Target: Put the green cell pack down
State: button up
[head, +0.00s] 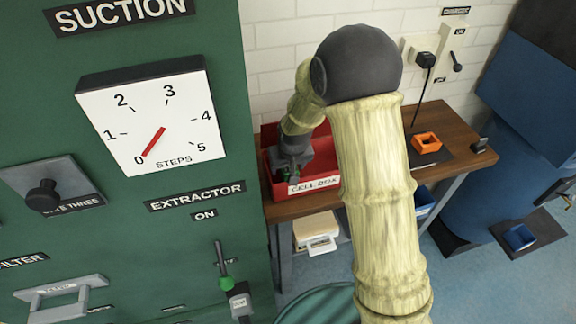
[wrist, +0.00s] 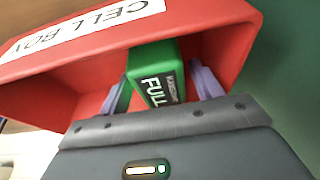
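The green cell pack (wrist: 155,75), marked FULL, is between the two purple fingers of my gripper (wrist: 160,88) in the wrist view. The pack is inside the red cell box (wrist: 245,40), which has a white CELL BOX label. In the head view my gripper (head: 290,172) reaches down into the red cell box (head: 270,187) on the wooden table. I cannot tell whether the pack touches the box floor.
The wooden table (head: 460,150) also carries an orange open holder (head: 426,143) to the right. A green machine panel (head: 225,120) stands close on the left of the box. A blue barrel-like body (head: 475,200) stands at the right. A black cord hangs from the wall socket (head: 425,60).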

jog(key=shift+r+p, duration=0.4)
jog(key=shift+r, duration=0.55)
jog(key=v, duration=1.1)
jog(key=shift+s+b, duration=0.2)
jog(key=shift+b, duration=0.2)
jog(key=shift+r, duration=0.1)
jog(key=s+d+f+m+h, duration=0.1)
jog(key=s+d+f+m, duration=0.2)
jog(key=s+d, duration=1.1)
jog(key=shift+s+d+g, duration=0.25)
jog(key=shift+s+g, duration=0.05)
jog(key=shift+s, duration=0.4)
